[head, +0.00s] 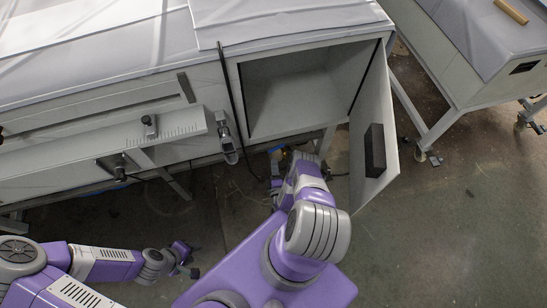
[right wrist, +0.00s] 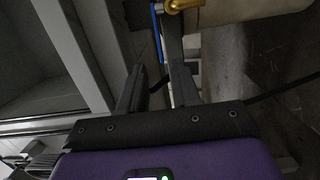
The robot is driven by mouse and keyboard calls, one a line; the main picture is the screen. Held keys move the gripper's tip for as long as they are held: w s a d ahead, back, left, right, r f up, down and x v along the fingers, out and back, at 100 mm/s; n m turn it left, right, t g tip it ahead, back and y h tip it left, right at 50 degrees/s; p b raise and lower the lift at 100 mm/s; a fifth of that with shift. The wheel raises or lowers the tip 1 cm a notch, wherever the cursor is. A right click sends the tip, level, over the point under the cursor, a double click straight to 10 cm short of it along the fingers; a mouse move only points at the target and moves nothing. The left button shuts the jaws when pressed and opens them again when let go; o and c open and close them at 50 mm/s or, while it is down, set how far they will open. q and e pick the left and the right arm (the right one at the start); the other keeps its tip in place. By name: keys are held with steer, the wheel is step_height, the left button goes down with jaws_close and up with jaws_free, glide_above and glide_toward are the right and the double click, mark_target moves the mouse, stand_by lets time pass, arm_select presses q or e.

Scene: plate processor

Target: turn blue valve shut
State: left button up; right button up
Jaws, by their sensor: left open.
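The blue valve handle (right wrist: 157,24) shows as a thin blue strip at the top of the right wrist view, beside a brass valve body (right wrist: 182,5). In the head view, only a small bit of blue shows under the cabinet, mostly hidden by my right arm. My right gripper (right wrist: 154,82) has its fingers apart, with a gap between them. The handle lies near the tip of its right-hand finger; I cannot tell whether they touch. My left gripper (head: 187,262) is open and empty, low over the floor at the left, far from the valve.
The grey cabinet (head: 240,100) has an open, empty compartment above my right gripper. Its door (head: 374,130), with a black handle (head: 375,150), hangs open to the right of my right arm. A ruled rail (head: 165,132) sticks out at the left.

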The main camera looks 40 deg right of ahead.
mark_target(277, 148)
steer(key=shift+s+a, duration=0.25)
steer(key=shift+s, duration=0.1)
steer(key=w+d+n+t+y+b, duration=0.2)
steer(key=w+d+n+y+b, duration=0.2)
steer(key=w+y+b, duration=0.1)
steer(key=shift+d+n+t+y, duration=0.3)
steer(key=shift+d+t+y, duration=0.1)
steer(key=shift+y, duration=0.3)
steer(key=shift+c, duration=0.5)
jaws_close()
stand_by(1.1)
